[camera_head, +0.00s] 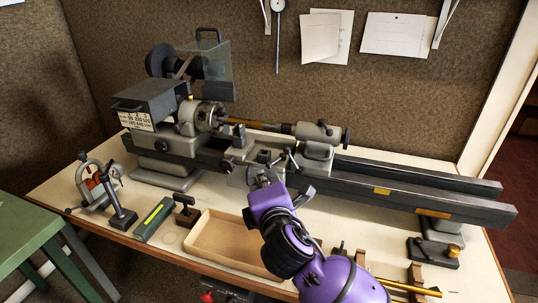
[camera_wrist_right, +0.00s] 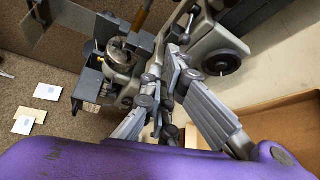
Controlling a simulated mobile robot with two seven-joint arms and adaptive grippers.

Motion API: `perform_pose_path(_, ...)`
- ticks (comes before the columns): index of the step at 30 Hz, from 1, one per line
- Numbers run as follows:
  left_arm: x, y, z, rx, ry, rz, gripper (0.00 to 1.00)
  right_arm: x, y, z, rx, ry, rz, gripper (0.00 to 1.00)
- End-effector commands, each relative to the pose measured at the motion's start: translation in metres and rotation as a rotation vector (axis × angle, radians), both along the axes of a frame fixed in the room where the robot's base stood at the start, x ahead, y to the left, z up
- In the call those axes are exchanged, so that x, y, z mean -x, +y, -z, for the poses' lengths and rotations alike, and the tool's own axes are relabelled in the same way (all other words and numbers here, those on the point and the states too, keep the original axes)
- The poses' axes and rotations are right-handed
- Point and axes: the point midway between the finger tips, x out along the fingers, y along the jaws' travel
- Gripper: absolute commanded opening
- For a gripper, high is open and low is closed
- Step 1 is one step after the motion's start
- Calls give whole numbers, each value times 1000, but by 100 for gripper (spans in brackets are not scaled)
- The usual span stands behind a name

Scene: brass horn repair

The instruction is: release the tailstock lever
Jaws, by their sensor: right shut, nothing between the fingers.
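The grey tailstock (camera_head: 318,148) sits on the lathe bed right of centre, with a dark handwheel at its right end. A small dark lever (camera_head: 325,128) shows on top of it; its exact setting is too small to tell. My right gripper (camera_head: 262,179) reaches in from the front, left of and below the tailstock, over the carriage area. In the right wrist view, the grey fingers of my right gripper (camera_wrist_right: 178,68) converge with nothing held between them, close to the carriage's knobs and handles. The gripper is apart from the tailstock lever. My left gripper is not in view.
The lathe bed (camera_head: 420,190) runs right, beyond the tailstock. The chuck (camera_head: 208,115) holds a brass rod (camera_head: 255,124). A shallow wooden tray (camera_head: 205,245) lies in front, left of my arm. A green box (camera_head: 154,218) and a clamp stand (camera_head: 100,187) are at left.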

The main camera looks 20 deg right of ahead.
Motion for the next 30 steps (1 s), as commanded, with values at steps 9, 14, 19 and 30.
perform_pose_path(9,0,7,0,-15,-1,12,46,-7,-1,1,-1,1,1,0)
perform_pose_path(14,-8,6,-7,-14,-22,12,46,-32,-3,4,0,-1,2,0)
perform_pose_path(19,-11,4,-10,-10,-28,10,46,-69,-6,11,-1,0,1,0)
perform_pose_path(30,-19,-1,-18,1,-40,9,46,-88,-36,1,-1,-8,1,0)
